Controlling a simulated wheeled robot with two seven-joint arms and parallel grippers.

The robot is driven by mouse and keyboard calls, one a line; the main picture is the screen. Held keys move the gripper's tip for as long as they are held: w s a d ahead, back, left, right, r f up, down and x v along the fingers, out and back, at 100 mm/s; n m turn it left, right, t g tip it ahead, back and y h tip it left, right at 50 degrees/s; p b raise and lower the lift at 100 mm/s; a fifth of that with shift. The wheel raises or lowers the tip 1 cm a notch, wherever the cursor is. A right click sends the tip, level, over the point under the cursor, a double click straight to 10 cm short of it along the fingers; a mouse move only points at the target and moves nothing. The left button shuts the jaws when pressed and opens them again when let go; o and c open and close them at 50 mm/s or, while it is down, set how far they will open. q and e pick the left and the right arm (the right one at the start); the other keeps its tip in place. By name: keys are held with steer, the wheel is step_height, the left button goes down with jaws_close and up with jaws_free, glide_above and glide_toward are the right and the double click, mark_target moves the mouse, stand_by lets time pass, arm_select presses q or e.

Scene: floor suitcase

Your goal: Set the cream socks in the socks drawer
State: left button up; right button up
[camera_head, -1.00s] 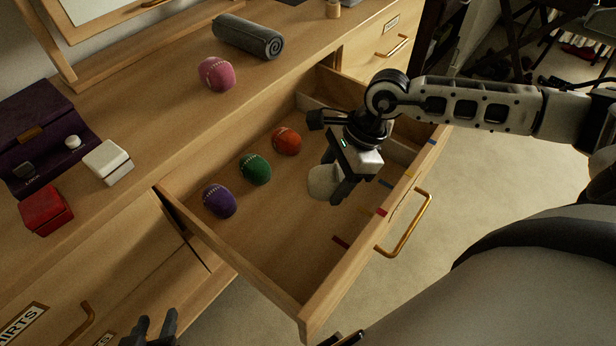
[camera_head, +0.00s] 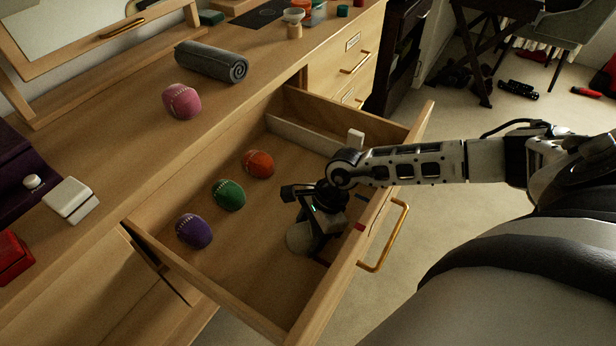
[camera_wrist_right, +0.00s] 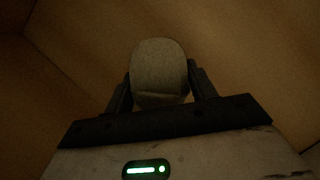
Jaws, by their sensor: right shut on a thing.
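The cream socks (camera_head: 301,238) are a rolled ball inside the open drawer (camera_head: 262,322), near its front wall. My right gripper (camera_head: 316,240) reaches down into the drawer and is shut on them. In the right wrist view the cream socks (camera_wrist_right: 159,72) sit between the two dark fingers (camera_wrist_right: 160,88). I cannot tell whether they touch the drawer floor. Purple socks (camera_head: 194,231), green socks (camera_head: 228,195) and orange socks (camera_head: 258,164) lie in a row along the drawer's back side. My left gripper is not in view.
Pink socks (camera_head: 182,101) and a rolled grey towel (camera_head: 211,62) lie on the dresser top (camera_head: 120,140). A white box (camera_head: 70,200) and a red box (camera_head: 12,257) stand at left. A divider (camera_head: 300,134) crosses the drawer's far end. The drawer's near-left floor is clear.

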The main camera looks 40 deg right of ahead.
steer(key=o, duration=0.6)
steer(key=shift+f, duration=0.15)
steer(key=shift+c, duration=0.2)
steer(key=o, duration=0.4)
steer(key=v, duration=1.2)
steer(key=shift+r, duration=0.2)
